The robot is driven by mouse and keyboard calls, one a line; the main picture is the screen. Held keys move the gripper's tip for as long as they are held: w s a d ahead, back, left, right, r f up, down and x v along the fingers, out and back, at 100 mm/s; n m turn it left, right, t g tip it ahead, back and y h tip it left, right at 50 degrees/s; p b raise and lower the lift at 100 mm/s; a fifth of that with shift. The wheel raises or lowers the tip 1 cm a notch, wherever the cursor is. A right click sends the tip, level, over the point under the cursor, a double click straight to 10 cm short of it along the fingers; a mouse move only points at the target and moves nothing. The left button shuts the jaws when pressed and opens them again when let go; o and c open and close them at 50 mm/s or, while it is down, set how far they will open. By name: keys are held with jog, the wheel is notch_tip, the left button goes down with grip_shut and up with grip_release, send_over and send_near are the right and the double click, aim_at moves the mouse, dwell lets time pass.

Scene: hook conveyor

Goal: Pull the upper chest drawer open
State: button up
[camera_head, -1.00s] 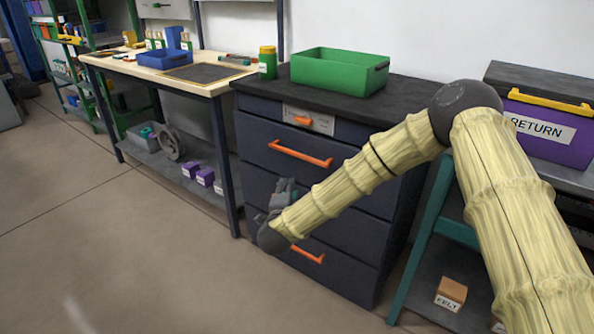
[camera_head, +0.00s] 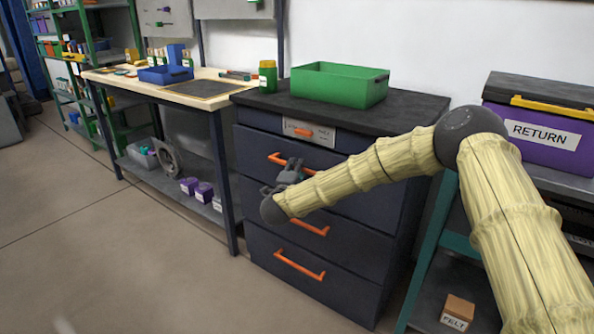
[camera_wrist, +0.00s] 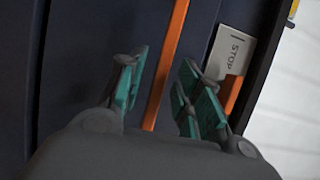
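The dark blue chest (camera_head: 385,265) stands right of the workbench, and its drawers look shut. The upper large drawer (camera_head: 252,150) has an orange bar handle (camera_head: 274,156), partly hidden behind my gripper in the head view. My gripper (camera_head: 292,166) is in front of this drawer, at about handle height. In the wrist view my gripper (camera_wrist: 165,90) is open, with teal pads on both sides of a long orange bar handle (camera_wrist: 174,55). The bar runs between the fingers in the picture; I see no contact, and the gap in depth is unclear.
A green bin (camera_head: 335,88) and a green jar (camera_head: 267,78) stand on top. Lower drawers have orange handles (camera_head: 300,264). A teal-framed rack (camera_head: 437,235) stands right. Floor at left is clear.

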jog(key=shift+w+d, duration=0.15)
jog(key=shift+w, duration=0.55)
grip_shut()
